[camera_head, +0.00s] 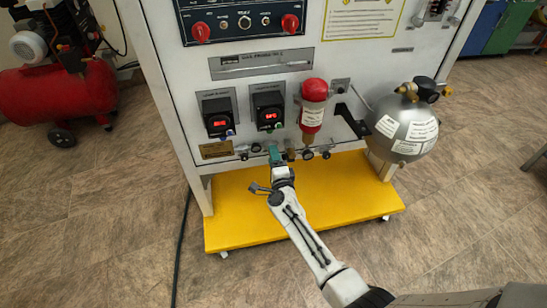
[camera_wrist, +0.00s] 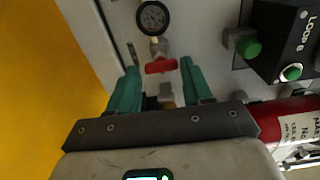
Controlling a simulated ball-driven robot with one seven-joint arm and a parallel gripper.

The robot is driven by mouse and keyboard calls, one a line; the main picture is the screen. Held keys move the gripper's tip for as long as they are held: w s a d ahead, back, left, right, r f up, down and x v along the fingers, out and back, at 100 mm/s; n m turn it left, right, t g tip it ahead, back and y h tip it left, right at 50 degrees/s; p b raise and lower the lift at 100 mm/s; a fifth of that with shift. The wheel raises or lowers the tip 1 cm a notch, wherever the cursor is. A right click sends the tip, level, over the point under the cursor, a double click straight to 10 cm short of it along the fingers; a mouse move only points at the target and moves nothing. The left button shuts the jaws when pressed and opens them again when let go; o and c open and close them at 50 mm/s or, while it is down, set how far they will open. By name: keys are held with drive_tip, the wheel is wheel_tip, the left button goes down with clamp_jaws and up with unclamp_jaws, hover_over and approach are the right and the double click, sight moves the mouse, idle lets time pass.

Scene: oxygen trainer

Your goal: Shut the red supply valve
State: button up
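The red supply valve (camera_wrist: 161,65) shows in the wrist view as a small red handle on a brass fitting, just below a round pressure gauge (camera_wrist: 153,18). No contact between fingers and handle shows. In the head view my gripper (camera_head: 274,152) reaches the low front of the white panel, under the two small display boxes. The red handle is too small to make out in that view.
A red cylinder (camera_head: 314,92) and a silver sphere (camera_head: 407,122) are mounted right of my gripper. A black box (camera_wrist: 292,40) and a green knob (camera_wrist: 248,46) sit right of the valve. A yellow base platform (camera_head: 240,216) lies below. A red compressor tank (camera_head: 60,92) stands left.

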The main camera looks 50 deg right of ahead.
drive_tip(key=shift+o, duration=1.3)
drive_tip(key=shift+r, duration=0.1)
drive_tip(key=p+v, duration=0.3)
drive_tip(key=v, duration=0.7)
drive_tip(key=shift+s+a, duration=0.25)
drive_tip(key=shift+s, duration=0.05)
